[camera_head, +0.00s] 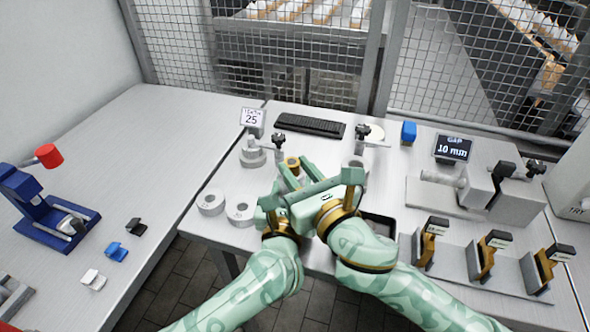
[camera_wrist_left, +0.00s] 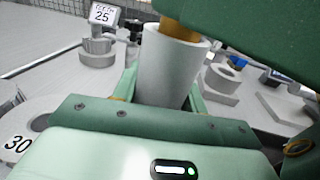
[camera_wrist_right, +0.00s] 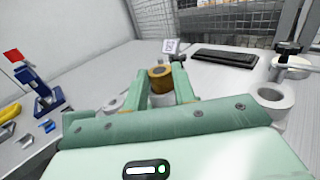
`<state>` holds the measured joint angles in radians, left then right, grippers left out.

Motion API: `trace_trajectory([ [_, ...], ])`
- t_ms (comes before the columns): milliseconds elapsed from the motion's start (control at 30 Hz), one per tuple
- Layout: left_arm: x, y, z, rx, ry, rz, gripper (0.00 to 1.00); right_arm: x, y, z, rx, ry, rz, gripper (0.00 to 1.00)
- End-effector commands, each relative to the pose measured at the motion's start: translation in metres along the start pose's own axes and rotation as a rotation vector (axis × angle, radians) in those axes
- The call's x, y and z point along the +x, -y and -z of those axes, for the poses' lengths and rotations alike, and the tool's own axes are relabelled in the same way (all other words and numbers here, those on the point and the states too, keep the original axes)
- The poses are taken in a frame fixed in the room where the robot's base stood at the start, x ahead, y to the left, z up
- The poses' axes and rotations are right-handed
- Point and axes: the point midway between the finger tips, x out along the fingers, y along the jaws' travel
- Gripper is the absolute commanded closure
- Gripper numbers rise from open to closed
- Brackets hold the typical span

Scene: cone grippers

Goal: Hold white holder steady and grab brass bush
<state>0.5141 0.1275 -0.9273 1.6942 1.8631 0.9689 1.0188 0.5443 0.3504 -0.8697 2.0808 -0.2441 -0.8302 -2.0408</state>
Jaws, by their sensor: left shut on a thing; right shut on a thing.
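The white holder (camera_wrist_left: 172,68) is a plain round tube standing upright between the fingers of my left gripper (camera_wrist_left: 160,92), which is shut on it. The brass bush (camera_wrist_right: 160,78) sits at the holder's top, between the fingers of my right gripper (camera_wrist_right: 160,86), which is shut on it. In the head view the bush (camera_head: 292,162) shows just beyond the right gripper (camera_head: 293,172). The bush's lower part meets the holder's mouth; I cannot tell how deep it sits. My right gripper hides most of the left one and the holder in the head view.
White rings (camera_head: 240,210) lie left of my grippers. A sign reading 25 (camera_head: 252,118) and a keyboard (camera_head: 310,124) stand behind. A black tray (camera_head: 378,224), a grey clamp fixture (camera_head: 455,192) and gauges (camera_head: 430,243) are on the right. The left table has free room.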

Motion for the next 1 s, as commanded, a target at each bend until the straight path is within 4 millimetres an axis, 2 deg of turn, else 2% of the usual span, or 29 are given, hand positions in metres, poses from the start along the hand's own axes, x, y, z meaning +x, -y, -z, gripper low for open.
trace_trajectory([
  [133,0.0,0.0,0.001,0.0,-0.001,0.0,0.81,0.0,0.0,-0.023,-0.002,0.008,-0.001,0.98],
  [333,0.0,0.0,0.001,0.0,-0.001,0.0,0.81,0.0,-0.001,-0.069,-0.002,0.009,-0.002,0.98],
  [500,0.0,0.0,0.001,0.0,-0.001,0.0,0.81,0.0,0.0,-0.093,-0.001,0.005,-0.002,0.98],
  [833,0.0,0.0,0.001,0.0,-0.001,0.0,0.81,0.0,0.0,-0.099,0.0,0.002,-0.001,0.98],
  [867,0.0,0.0,0.001,0.0,-0.001,0.0,0.49,0.0,0.0,-0.099,0.0,0.002,-0.001,0.98],
  [900,0.0,0.0,0.001,0.0,-0.001,0.0,0.38,0.0,0.0,-0.099,0.0,0.002,-0.001,0.98],
  [933,0.0,0.0,0.001,0.0,-0.001,0.0,0.32,0.0,0.0,-0.099,0.0,0.002,-0.001,0.98],
  [1000,0.0,0.0,0.0,0.0,-0.001,0.0,0.32,0.0,0.0,-0.099,0.0,0.002,-0.001,0.98],
])
